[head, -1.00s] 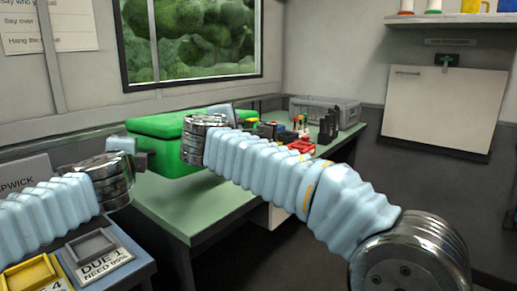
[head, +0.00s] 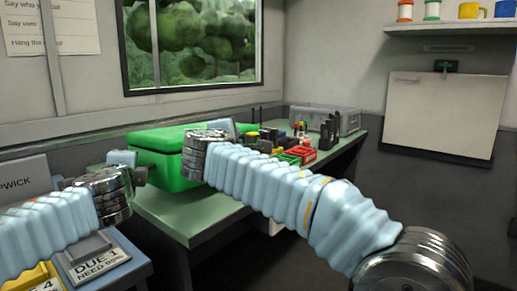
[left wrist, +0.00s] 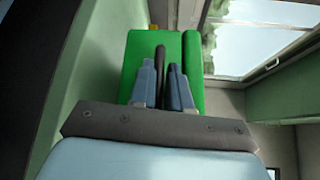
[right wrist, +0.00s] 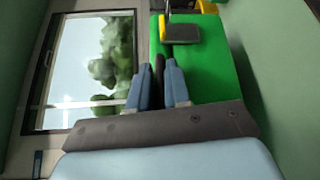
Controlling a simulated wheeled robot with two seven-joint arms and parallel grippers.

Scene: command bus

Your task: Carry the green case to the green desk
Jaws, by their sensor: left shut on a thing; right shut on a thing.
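The green case (head: 168,141) is at the left end of the green desk (head: 190,217), below the window, between my two grippers. In the head view I cannot tell whether it rests on the desk or hangs just above it. My left gripper (left wrist: 161,82) is shut on a dark handle at one end of the green case (left wrist: 137,60). My right gripper (right wrist: 165,78) is shut on a dark handle at the other end of the green case (right wrist: 210,75). In the head view my arms hide parts of the case and its handles.
Behind the case on the desk are a red bin (head: 302,154), several small items and a grey case (head: 330,117). A blue table with a yellow tray (head: 35,278) and a labelled plate (head: 93,260) is at lower left. Dark floor lies right of the desk.

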